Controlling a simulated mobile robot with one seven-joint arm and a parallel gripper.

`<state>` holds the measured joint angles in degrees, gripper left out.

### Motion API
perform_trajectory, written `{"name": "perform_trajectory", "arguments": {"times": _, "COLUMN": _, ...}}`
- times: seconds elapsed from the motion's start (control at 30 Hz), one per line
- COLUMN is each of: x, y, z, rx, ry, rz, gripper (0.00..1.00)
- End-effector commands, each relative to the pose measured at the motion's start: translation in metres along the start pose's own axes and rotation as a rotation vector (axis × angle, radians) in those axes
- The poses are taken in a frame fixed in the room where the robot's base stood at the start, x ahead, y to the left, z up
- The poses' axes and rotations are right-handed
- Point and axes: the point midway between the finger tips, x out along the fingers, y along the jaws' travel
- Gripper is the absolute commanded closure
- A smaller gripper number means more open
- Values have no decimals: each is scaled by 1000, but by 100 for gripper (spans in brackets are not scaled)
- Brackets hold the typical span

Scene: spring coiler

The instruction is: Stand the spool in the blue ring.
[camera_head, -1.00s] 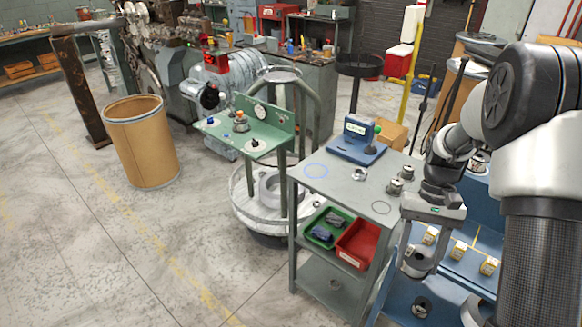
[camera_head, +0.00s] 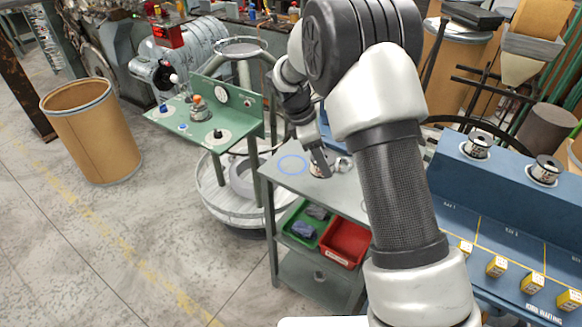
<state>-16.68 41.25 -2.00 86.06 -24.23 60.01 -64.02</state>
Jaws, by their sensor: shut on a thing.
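The blue ring (camera_head: 282,168) is a thin outline on the top of the grey table, near its left end. My gripper (camera_head: 319,164) is low over the table top, just right of the ring. It is shut on the spool (camera_head: 316,172), a small pale and brown piece that shows only in part below the fingers. The spool is beside the ring in the picture, not inside its outline. I cannot tell whether it touches the table. My arm hides the right part of the table.
A small metal piece (camera_head: 344,163) stands right of the spool. A green tray (camera_head: 297,239) and a red bin (camera_head: 344,243) sit on the shelf below. A green panel stand (camera_head: 215,135) is to the left. A blue bench with spools (camera_head: 480,146) is at right.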

Motion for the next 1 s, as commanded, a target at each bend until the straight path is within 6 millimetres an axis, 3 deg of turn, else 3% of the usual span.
{"name": "perform_trajectory", "arguments": {"times": 0.2, "x": -27, "y": 58, "z": -28, "rx": -662, "ry": 2, "rz": 285, "gripper": 82}}
{"name": "perform_trajectory", "arguments": {"times": 0.4, "x": -50, "y": 90, "z": -48, "rx": -1053, "ry": 3, "rz": 446, "gripper": 82}}
{"name": "perform_trajectory", "arguments": {"times": 0.63, "x": -58, "y": 101, "z": -60, "rx": -1222, "ry": 3, "rz": 511, "gripper": 82}}
{"name": "perform_trajectory", "arguments": {"times": 1.0, "x": -13, "y": 101, "z": -80, "rx": -1231, "ry": 3, "rz": 512, "gripper": 82}}
